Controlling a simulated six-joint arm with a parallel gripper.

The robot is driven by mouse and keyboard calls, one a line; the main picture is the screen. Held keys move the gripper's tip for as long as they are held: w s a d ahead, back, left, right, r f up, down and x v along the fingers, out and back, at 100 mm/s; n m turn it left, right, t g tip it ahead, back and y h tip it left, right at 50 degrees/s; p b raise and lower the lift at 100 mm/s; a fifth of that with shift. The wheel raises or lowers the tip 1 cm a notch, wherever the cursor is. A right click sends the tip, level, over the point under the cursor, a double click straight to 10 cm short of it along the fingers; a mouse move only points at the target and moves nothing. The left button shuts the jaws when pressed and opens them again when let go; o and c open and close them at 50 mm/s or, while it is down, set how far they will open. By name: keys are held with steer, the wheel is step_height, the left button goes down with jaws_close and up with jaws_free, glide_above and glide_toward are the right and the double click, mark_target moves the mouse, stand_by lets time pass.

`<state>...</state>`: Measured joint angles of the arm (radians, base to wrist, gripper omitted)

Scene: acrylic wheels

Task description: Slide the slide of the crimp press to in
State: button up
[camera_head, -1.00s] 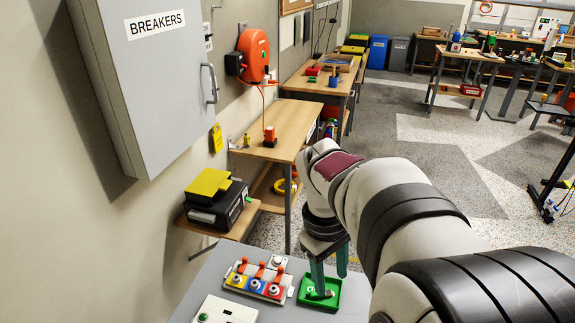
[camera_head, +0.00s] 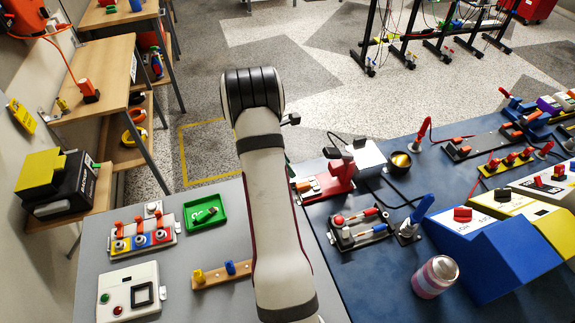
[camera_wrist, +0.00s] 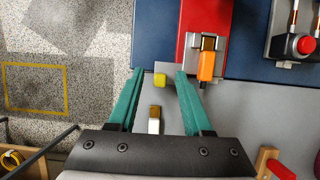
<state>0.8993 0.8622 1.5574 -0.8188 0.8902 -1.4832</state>
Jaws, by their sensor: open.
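A red device (camera_head: 334,180), apparently the crimp press, stands near the left edge of the blue table in the head view. In the wrist view its red base (camera_wrist: 197,22) carries an orange slide piece (camera_wrist: 206,66) in a metal bracket, at the top right of my gripper. My gripper (camera_wrist: 159,72) is open, its two teal fingers apart. In the head view my arm hides the gripper. I cannot tell the slide's position.
A green tray (camera_head: 190,224), a row of coloured switches (camera_head: 140,238) and a wooden strip with pegs (camera_head: 222,275) lie on the grey table. To the right are a red-button panel (camera_head: 350,236), a blue box (camera_head: 500,262) and a pink can (camera_head: 435,277).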

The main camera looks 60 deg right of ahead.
steer(key=shift+s+d+f, duration=0.15)
steer(key=shift+d+f, duration=0.05)
steer(key=shift+f, duration=0.3)
jaws_close()
stand_by(1.2)
